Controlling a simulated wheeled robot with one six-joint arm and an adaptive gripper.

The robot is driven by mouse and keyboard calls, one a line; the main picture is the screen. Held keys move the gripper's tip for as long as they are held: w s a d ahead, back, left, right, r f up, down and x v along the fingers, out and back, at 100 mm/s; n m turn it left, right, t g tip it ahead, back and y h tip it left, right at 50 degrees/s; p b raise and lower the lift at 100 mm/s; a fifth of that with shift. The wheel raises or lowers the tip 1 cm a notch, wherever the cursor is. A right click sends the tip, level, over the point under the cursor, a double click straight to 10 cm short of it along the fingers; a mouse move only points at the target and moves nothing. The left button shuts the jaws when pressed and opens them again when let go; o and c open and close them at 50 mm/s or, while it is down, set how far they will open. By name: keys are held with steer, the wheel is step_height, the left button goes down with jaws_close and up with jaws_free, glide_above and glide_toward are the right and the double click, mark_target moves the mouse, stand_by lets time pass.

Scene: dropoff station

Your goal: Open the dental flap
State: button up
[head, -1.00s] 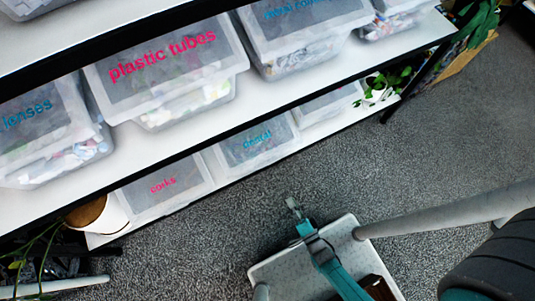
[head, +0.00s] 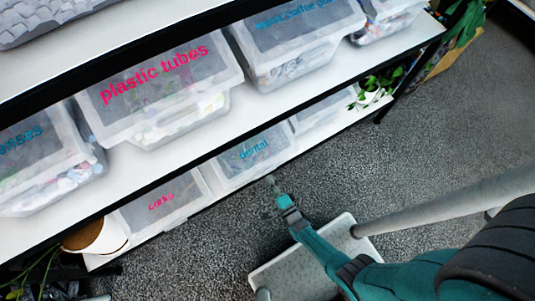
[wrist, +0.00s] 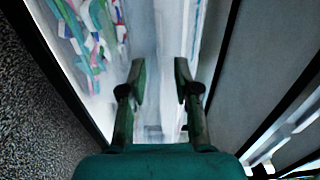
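The dental bin (head: 252,153) is a clear box on the bottom shelf with a grey flap and teal "dental" lettering. Its flap looks closed. My gripper (head: 272,181) is just in front of the bin's lower front edge in the head view. In the wrist view my gripper (wrist: 160,75) shows its two fingers spread apart with nothing between them. Behind the fingers is a translucent bin front (wrist: 150,40), with colourful bits visible on the left. I cannot tell whether the fingertips touch the bin.
The corks bin (head: 160,203) stands left of the dental bin, and another clear bin (head: 312,115) stands right of it. The plastic tubes bin (head: 160,90) is on the shelf above. Potted plants (head: 372,95) stand at the shelf's end.

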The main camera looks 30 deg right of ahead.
steer(key=shift+w, duration=1.4)
jaws_close()
